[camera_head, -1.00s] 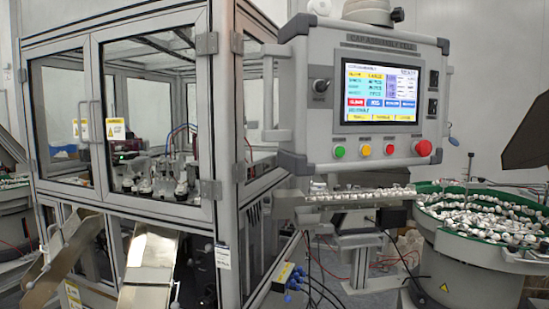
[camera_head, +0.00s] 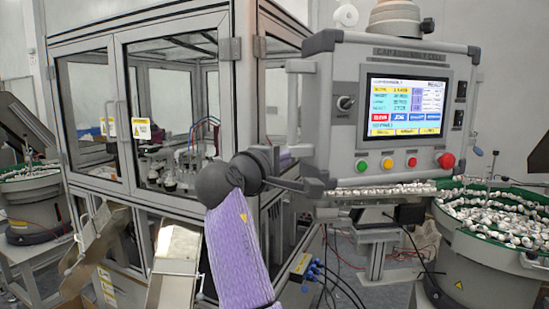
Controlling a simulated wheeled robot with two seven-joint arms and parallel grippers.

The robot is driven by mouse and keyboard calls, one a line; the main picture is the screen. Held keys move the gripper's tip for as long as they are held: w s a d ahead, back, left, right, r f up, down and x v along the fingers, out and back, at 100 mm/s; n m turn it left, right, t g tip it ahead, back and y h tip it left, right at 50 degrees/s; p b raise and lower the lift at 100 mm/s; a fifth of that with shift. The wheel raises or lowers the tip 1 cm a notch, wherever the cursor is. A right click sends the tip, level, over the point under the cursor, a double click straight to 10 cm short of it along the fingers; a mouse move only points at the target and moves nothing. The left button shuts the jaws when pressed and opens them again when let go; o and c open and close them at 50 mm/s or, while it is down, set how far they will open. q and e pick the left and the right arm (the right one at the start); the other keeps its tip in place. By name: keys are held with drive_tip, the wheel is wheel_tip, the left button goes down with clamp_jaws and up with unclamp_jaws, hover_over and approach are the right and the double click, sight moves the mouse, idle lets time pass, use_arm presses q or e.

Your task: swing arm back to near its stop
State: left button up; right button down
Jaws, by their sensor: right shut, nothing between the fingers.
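The grey operator panel (camera_head: 340,125), with a lit screen and a row of buttons, hangs beside the cabinet's right corner. A round grey mount (camera_head: 395,17) on its top is cut off by the frame's upper edge. A vertical handle (camera_head: 294,112) runs down the panel's left side. My right gripper (camera_head: 302,186) is shut and empty at the panel's lower left corner, below the handle. It overlaps the corner in the picture; I cannot tell whether it touches. My purple right forearm rises from the bottom centre. My left gripper is not in view.
The glazed cabinet (camera_head: 140,55) stands left, close to the panel, with a chute (camera_head: 177,250) at its front. A bowl feeder (camera_head: 490,265) full of caps stands at right. A feeder track (camera_head: 385,190) with caps runs below the panel.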

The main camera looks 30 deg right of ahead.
sight(317, 151)
drive_tip(key=x, duration=0.3)
drive_tip(key=shift+w+d+r+p, duration=0.15)
drive_tip(key=shift+d+p, duration=0.2)
drive_tip(key=shift+p, duration=0.05)
drive_tip(key=shift+s+d, duration=0.2)
drive_tip(key=shift+d, duration=0.4)
drive_tip(key=shift+s+d, duration=0.15)
drive_tip(key=shift+d, duration=0.5)
drive_tip(key=shift+s+d, duration=0.1)
drive_tip(key=shift+d, duration=0.45)
